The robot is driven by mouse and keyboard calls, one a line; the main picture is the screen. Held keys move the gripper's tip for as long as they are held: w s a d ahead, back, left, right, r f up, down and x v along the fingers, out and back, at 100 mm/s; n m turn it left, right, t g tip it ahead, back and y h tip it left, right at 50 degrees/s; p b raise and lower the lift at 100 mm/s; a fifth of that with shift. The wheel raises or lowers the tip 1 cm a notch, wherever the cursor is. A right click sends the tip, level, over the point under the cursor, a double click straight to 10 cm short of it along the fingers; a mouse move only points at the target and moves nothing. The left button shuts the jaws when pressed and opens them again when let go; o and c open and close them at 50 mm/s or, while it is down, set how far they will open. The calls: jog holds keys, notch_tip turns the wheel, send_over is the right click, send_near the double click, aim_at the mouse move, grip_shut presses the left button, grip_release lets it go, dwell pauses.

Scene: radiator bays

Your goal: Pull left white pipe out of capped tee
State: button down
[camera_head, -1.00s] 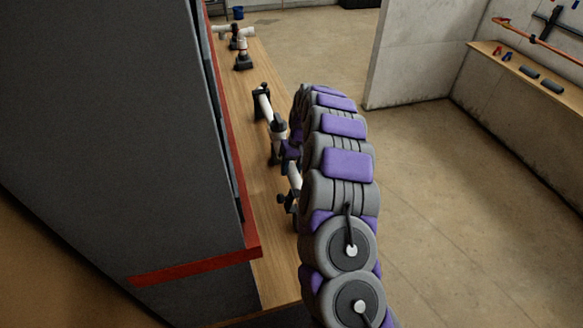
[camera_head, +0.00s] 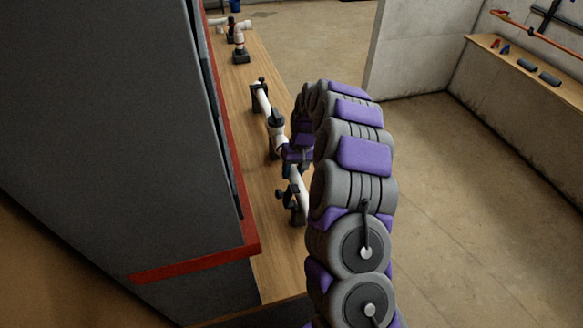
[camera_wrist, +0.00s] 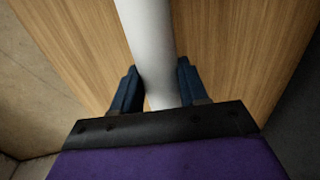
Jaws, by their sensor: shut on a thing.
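The capped tee (camera_head: 277,120), with a dark cap on top, sits on the wooden bench in the head view. A white pipe (camera_head: 262,102) runs from it toward the far end. A second white pipe (camera_head: 301,192) lies on the near side, in line with the tee. My gripper (camera_head: 291,170) is at this near pipe, between the tee and a dark clamp stand. In the wrist view, the two blue fingers of my gripper (camera_wrist: 158,88) are shut on the white pipe (camera_wrist: 147,40). My arm hides part of the joint, so I cannot tell whether the pipe end is still inside the tee.
A dark grey cabinet (camera_head: 100,130) with a red edge (camera_head: 200,264) stands close at left. Another white pipe fitting (camera_head: 240,38) stands farther along the bench (camera_head: 270,262). A wall shelf (camera_head: 530,80) is at far right. The floor (camera_head: 450,220) between is clear.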

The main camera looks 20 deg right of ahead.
jog(key=shift+s+f, duration=0.1)
jog(key=shift+s, duration=0.1)
jog(key=c, duration=1)
grip_release()
jog(key=shift+c, duration=0.2)
jog(key=o, duration=0.3)
jog(key=shift+s, duration=0.15)
jog(key=shift+o, duration=0.7)
jog(key=d+r+p, duration=0.1)
jog(key=r, duration=0.7)
jog(key=d+r, duration=0.2)
jog(key=r, duration=0.7)
jog(key=shift+w+d+p, duration=0.25)
jog(key=shift+p, duration=0.15)
